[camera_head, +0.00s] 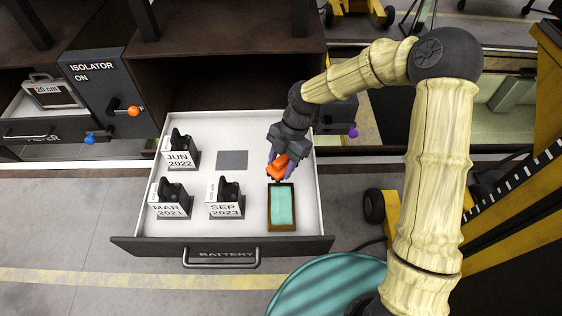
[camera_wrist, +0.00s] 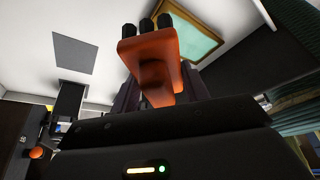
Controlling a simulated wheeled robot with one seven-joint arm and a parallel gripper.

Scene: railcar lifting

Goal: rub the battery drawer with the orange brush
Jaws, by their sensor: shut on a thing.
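The battery drawer (camera_head: 250,248) is pulled open, with a white floor and a dark front marked BATTERY. My gripper (camera_head: 279,164) is shut on the orange brush (camera_head: 284,167) over the right part of the drawer. In the wrist view the orange brush (camera_wrist: 150,62) shows with dark bristle tufts pointing away from my gripper. Whether the bristles touch the drawer floor I cannot tell. A brown-rimmed tray with a teal inside (camera_head: 270,222) lies at the drawer's front right, just in front of the brush.
Batteries marked JUN 2022 (camera_head: 181,151), MAR 2021 (camera_head: 170,199) and SEP 2023 (camera_head: 225,198) stand in the drawer. A bare grey pad (camera_head: 232,160) lies at back centre. The ISOLATOR panel (camera_head: 100,95) with orange and blue knobs is left. A teal round surface (camera_head: 325,285) is in front.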

